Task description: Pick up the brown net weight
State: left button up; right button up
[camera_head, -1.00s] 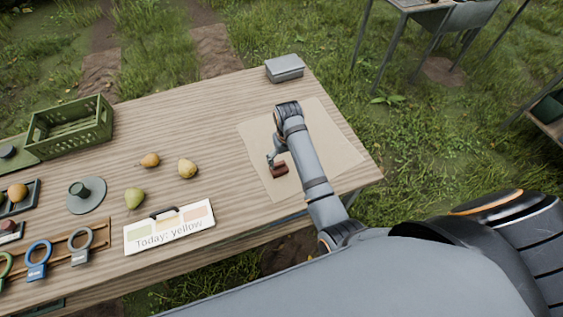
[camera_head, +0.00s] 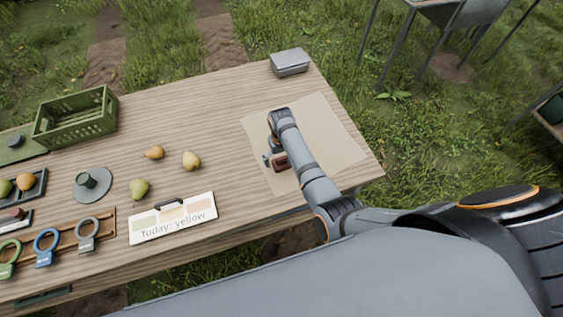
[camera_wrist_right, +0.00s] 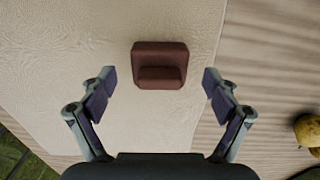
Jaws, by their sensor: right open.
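The brown net weight (camera_wrist_right: 159,65) is a small reddish-brown block with a raised grip. It rests on the beige mat (camera_wrist_right: 90,40) in the right wrist view. My right gripper (camera_wrist_right: 157,78) is open, with one finger to each side of the weight and a gap on both sides. In the head view the weight (camera_head: 280,162) is partly hidden by my right gripper (camera_head: 273,161) and arm, which are over the mat. My left gripper is in neither view.
A grey box (camera_head: 289,63) stands at the table's back right corner. The mat around the weight is clear.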

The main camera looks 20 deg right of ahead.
notch_tip(320, 180, down, 2)
jog(key=shift+f, duration=0.1)
jog(key=c, duration=1.5)
